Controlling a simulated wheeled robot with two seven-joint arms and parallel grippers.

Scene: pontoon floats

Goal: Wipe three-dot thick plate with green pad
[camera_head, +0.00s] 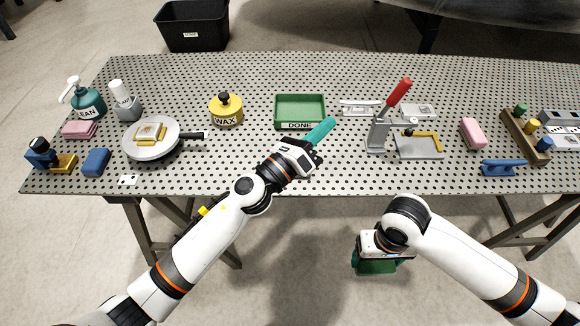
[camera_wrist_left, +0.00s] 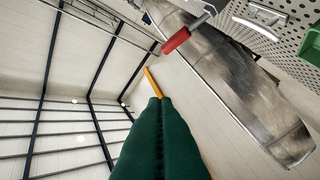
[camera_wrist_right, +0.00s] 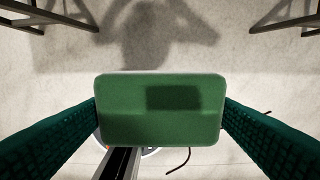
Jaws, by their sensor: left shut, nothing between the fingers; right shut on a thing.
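My right gripper (camera_head: 372,258) is shut on the green pad (camera_wrist_right: 160,112), below and in front of the table's front edge. In the right wrist view the pad sits between both green fingers, its broad face toward the camera. My left gripper (camera_head: 326,128) is shut and empty above the table, in front of the green tray; its closed fingers (camera_wrist_left: 160,135) also show in the left wrist view. Pale plates (camera_head: 560,127) lie at the far right; one carries dark dots, too small to count. Grey plates (camera_head: 418,111) also lie around the toggle clamp (camera_head: 380,133). I cannot tell which plate is three-dot.
The clamp's red handle (camera_head: 399,92) stands tall right of my left gripper. A green DONE tray (camera_head: 300,126), yellow WAX pot (camera_head: 226,110), pan (camera_head: 150,150), pink block (camera_head: 473,133) and blue clamp (camera_head: 503,168) stand on the perforated table. The front middle is clear.

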